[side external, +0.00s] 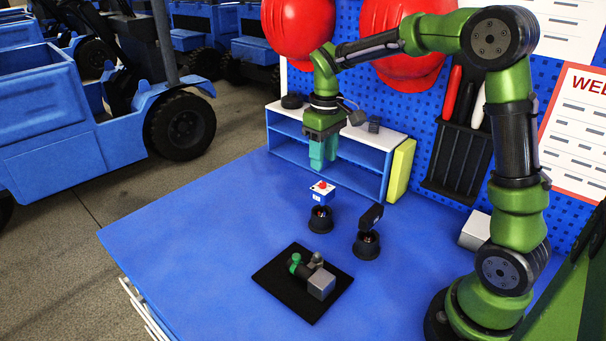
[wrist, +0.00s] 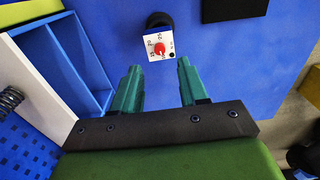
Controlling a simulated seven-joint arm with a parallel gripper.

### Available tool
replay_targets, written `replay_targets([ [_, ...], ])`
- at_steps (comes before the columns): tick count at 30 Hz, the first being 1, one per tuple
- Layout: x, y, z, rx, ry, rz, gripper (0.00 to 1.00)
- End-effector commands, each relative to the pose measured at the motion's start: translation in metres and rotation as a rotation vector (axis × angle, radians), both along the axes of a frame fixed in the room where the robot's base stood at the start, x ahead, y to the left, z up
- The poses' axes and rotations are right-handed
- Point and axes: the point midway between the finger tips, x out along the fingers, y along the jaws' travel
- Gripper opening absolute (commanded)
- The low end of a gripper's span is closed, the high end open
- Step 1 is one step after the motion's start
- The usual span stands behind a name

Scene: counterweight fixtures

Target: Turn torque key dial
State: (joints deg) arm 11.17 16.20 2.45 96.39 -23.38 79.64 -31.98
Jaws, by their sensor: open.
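The dial (side external: 323,187) is a small white-faced, blue-sided box with a red knob, on a round black base (side external: 320,220) on the blue table. In the wrist view the white dial face (wrist: 158,47) shows printed numbers around the red knob (wrist: 160,48). My gripper (side external: 322,165) has teal fingers pointing down and hangs above the table, behind and above the dial. In the wrist view my gripper (wrist: 157,85) is open and empty, its fingertips apart and short of the dial, which appears beyond the gap. Nothing touches the knob.
A second black fixture (side external: 368,234) stands right of the dial. A black plate (side external: 275,284) with a green-capped part and grey block lies in front. A blue-white shelf (side external: 358,166) and yellow block (side external: 400,170) stand behind. The table's left side is clear.

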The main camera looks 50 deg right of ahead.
Motion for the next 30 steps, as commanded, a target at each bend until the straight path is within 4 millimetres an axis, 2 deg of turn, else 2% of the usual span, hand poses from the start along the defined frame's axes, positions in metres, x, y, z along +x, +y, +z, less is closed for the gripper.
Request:
replay_targets([
  [1,0.001,0.0,0.015,-0.001,-0.006,0.0,0.43],
  [6,0.001,0.0,0.056,-0.001,-0.005,0.001,0.43],
  [13,0.001,0.0,0.096,-0.001,-0.002,0.001,0.43],
  [19,0.0,0.001,0.108,0.0,0.0,0.001,0.43],
  [30,0.001,0.0,0.109,-0.004,-0.004,-0.013,0.43],
])
